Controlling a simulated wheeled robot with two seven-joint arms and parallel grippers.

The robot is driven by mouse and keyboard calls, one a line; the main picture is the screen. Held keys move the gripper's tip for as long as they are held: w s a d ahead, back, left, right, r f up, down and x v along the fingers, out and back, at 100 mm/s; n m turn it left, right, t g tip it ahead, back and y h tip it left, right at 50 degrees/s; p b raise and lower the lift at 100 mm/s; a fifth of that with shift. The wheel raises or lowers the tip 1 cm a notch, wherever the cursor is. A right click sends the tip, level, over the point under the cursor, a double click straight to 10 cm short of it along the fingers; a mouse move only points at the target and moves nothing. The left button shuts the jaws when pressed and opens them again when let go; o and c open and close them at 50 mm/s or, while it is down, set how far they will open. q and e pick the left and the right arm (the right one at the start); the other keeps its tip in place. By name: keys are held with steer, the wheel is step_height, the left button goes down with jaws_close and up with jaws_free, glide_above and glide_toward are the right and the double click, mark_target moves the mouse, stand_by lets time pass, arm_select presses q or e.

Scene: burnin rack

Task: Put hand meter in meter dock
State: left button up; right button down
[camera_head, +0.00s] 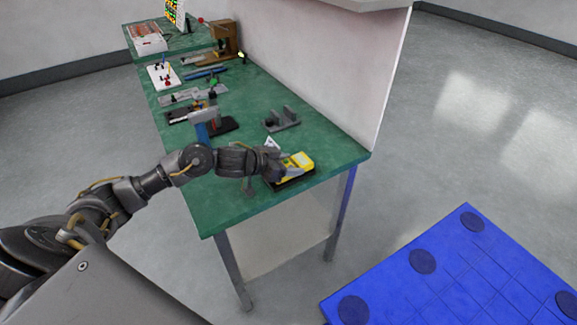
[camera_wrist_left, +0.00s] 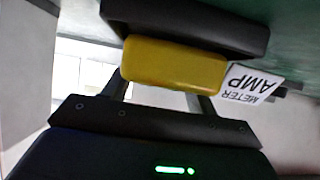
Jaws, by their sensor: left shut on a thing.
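The yellow hand meter (camera_head: 299,160) is near the front right corner of the green bench. My left gripper (camera_head: 280,166) is shut on it. The meter also shows in the left wrist view (camera_wrist_left: 172,68), between the gripper's fingers (camera_wrist_left: 165,88). A black dock (camera_head: 294,182) lies under and beside the meter; it shows as a dark block (camera_wrist_left: 185,22) in the left wrist view. Whether the meter is fully seated in it cannot be told. My right gripper is not in view.
The green bench (camera_head: 235,195) has a grey bracket (camera_head: 282,119) behind the meter and a blue-handled tool on a black base (camera_head: 215,126) to the left. Several tools and boards lie farther back. A pale panel (camera_head: 330,70) rises along the bench's right side.

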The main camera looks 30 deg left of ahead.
arm_select(q)
steer(key=shift+s+f, duration=0.1)
steer(key=shift+f, duration=0.25)
steer(key=o, duration=0.9)
steer(key=shift+f, duration=0.1)
steer(key=shift+o, duration=1.4)
steer(key=shift+s+a+r, duration=0.2)
steer(key=shift+r, duration=0.15)
steer(key=v, duration=1)
steer(key=shift+s+a, duration=0.1)
steer(key=shift+s, duration=0.15)
steer(key=shift+s+a+r, duration=0.15)
steer(key=shift+s+r, duration=0.05)
steer(key=shift+s, duration=0.05)
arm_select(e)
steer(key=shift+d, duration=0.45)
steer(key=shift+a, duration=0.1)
